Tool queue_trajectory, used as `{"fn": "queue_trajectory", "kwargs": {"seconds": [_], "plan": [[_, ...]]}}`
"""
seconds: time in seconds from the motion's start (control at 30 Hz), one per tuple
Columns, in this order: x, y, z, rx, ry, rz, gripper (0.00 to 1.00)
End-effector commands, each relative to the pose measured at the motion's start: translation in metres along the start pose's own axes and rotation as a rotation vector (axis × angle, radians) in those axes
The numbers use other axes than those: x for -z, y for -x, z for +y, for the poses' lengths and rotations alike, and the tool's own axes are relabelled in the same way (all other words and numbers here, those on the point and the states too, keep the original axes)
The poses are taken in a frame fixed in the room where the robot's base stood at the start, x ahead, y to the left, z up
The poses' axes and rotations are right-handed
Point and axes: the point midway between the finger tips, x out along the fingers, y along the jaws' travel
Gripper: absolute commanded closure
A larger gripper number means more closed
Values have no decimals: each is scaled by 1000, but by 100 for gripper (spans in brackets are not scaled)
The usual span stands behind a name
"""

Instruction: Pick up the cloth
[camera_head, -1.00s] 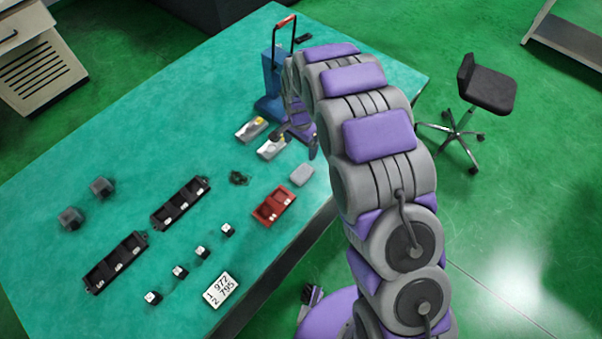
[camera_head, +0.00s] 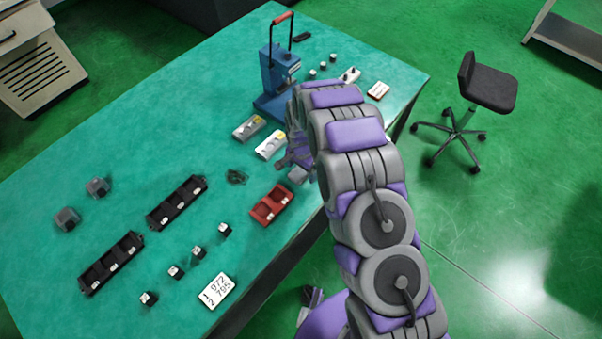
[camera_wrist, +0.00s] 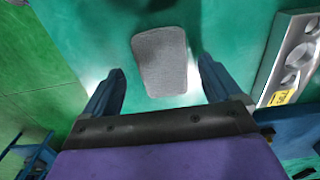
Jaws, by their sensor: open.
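The cloth (camera_wrist: 160,60) is a flat grey rectangle with rounded corners, lying on the green table top. In the wrist view it lies between the two dark blue fingers of my gripper (camera_wrist: 161,66), with a gap on each side. My gripper is open and empty. In the head view my gripper (camera_head: 297,152) hangs over the table's right edge area, and the cloth (camera_head: 298,175) shows just below it, partly hidden by my arm. The gripper's exact height above the cloth is hard to tell.
Pale metal blocks (camera_head: 270,144) and a blue press (camera_head: 275,85) stand beyond. The table's edge is close on the right. A number card (camera_head: 217,290) lies nearer.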

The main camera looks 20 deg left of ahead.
Motion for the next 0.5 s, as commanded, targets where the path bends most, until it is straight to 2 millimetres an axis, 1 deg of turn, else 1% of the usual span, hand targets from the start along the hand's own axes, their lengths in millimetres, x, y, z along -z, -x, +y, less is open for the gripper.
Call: {"fn": "queue_trajectory", "kwargs": {"seconds": [0.03,0.07,0.27,0.37,0.5], "plan": [[-1,-6,-1,-1,1,0,8],[-1,-7,-1,-1,1,1,8],[-1,-7,-3,0,1,2,8],[0,-7,-2,0,1,2,16],[0,-6,-1,2,0,1,30]]}}
